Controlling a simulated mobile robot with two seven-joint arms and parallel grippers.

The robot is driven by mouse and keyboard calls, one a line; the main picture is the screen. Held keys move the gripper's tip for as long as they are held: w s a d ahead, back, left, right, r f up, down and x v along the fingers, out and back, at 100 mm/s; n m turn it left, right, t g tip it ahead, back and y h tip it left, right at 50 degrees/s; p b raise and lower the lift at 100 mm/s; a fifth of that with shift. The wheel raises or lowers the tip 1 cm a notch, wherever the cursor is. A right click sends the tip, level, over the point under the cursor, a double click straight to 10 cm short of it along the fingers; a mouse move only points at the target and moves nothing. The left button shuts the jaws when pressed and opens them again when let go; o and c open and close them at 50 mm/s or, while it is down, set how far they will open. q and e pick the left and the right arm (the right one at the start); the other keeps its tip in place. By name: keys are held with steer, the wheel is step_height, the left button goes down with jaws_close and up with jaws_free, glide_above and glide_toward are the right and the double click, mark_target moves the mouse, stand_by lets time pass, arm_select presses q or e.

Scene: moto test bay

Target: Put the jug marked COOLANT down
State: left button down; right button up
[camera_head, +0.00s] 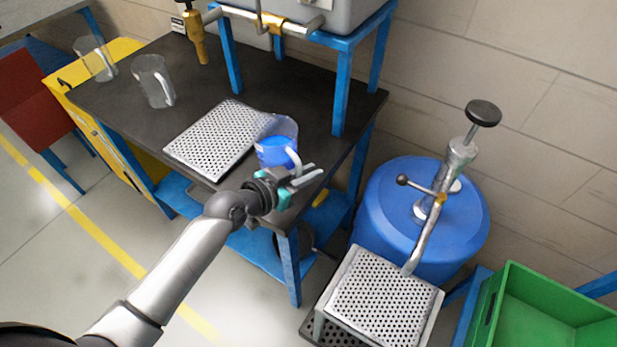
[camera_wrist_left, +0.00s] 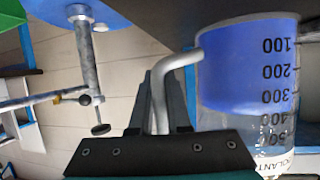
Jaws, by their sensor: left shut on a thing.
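The COOLANT jug (camera_head: 276,150) is a clear measuring jug with blue liquid and a white handle. In the left wrist view the jug (camera_wrist_left: 248,65) appears upside down, with volume marks and part of its label showing. My left gripper (camera_head: 301,181) is shut on the jug's handle. In the head view the jug appears at the right end of a perforated metal plate (camera_head: 208,143) on the dark bench; I cannot tell whether it touches anything below. My right gripper is not in view.
Two empty clear jugs, one at the bench's far left (camera_head: 96,62) and one nearer (camera_head: 152,84), stand apart. A brass tap (camera_head: 196,38) hangs over the bench. A blue drum (camera_head: 385,215) with a pump, a perforated stand (camera_head: 378,303) and a green crate (camera_head: 540,305) are right.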

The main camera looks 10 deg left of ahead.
arm_select(q)
steer(key=shift+w+f, duration=0.1)
steer(key=shift+f, duration=0.25)
steer(key=c, duration=1.3)
jaws_free()
steer(key=shift+f, duration=0.3)
steer(key=shift+c, duration=0.2)
steer(key=o, duration=0.5)
steer(key=shift+c, duration=0.2)
steer(key=shift+r, duration=0.2)
steer(key=shift+s+a, duration=0.15)
steer(key=shift+s, duration=0.2)
steer(key=p+v, duration=0.1)
steer(key=v, duration=1)
steer(key=shift+s+a+r, duration=0.1)
steer(key=shift+s, duration=0.05)
